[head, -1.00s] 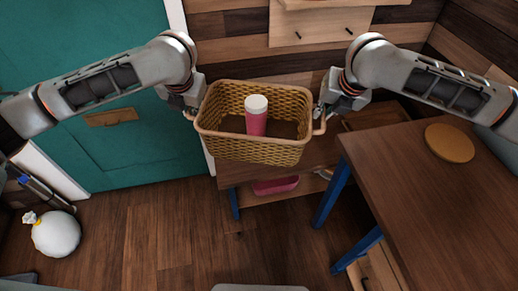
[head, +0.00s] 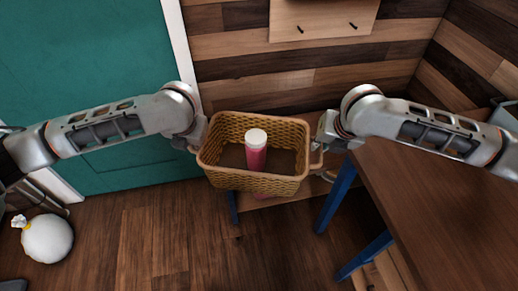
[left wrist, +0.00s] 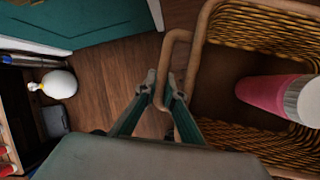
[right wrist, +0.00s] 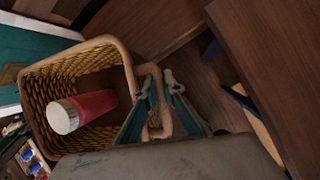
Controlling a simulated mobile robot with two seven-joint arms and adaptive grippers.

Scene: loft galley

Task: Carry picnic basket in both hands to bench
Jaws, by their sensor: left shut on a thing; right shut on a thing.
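The wicker picnic basket (head: 250,181) hangs level between my two grippers in the head view, with a pink bottle with a white cap (head: 256,150) upright inside. My left gripper (head: 195,146) is shut on the basket's left handle, which shows in the left wrist view (left wrist: 172,40). My right gripper (head: 319,148) is shut on the right handle, which shows in the right wrist view (right wrist: 166,112). A low wooden bench (head: 270,202) with blue legs is behind and below the basket. The basket hides most of the bench top.
A brown table (head: 430,210) with blue legs stands close on the right, under my right arm. A teal door (head: 80,60) is at the left. A white tied bag (head: 47,240) lies on the floor at the left. The wooden floor in front is clear.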

